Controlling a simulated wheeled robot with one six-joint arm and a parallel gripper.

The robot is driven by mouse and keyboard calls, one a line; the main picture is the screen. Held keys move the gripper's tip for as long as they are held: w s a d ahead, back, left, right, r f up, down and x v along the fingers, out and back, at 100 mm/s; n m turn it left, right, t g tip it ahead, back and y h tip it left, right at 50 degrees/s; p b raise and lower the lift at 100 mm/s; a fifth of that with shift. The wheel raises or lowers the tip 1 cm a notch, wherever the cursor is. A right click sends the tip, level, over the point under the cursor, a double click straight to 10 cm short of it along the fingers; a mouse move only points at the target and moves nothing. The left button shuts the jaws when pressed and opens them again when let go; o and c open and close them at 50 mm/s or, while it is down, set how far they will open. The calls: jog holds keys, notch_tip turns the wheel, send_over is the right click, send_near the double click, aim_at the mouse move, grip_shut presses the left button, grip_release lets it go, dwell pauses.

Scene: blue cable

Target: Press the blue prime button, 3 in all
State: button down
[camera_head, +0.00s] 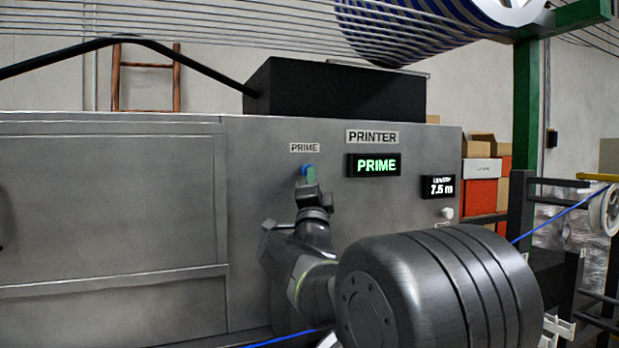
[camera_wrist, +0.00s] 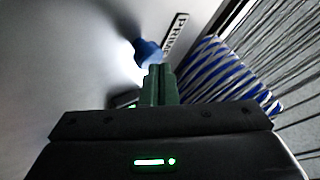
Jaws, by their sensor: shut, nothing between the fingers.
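The blue prime button (camera_head: 306,169) sits on the grey printer front, under a small PRIME label (camera_head: 305,148). My gripper (camera_head: 312,178) is shut and empty, with its fingertips at the button, partly covering it in the head view. In the wrist view the blue button (camera_wrist: 147,52) shows just beyond the closed green fingertips (camera_wrist: 157,72). I cannot tell whether the tips touch it or how far it is pressed. A display (camera_head: 375,165) to the right of the button reads PRIME in green.
A second display (camera_head: 438,187) reads 7.5 m, with a white knob (camera_head: 447,213) below it. A black box (camera_head: 345,90) sits on top of the printer. Boxes (camera_head: 483,170) and a green post (camera_head: 524,110) stand to the right. A blue cable (camera_head: 560,217) runs to a reel at far right.

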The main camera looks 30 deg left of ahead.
jog(key=shift+f, duration=0.1)
jog(key=s+d+b, duration=0.3)
jog(key=shift+s+d, duration=0.1)
jog(key=shift+d, duration=0.3)
dwell(0.8)
jog(key=w+a+p, duration=0.1)
jog(key=p, duration=0.2)
jog(key=shift+w+a+r, duration=0.15)
jog(key=shift+r, duration=0.25)
jog(key=p, duration=0.4)
jog(key=shift+r, duration=0.2)
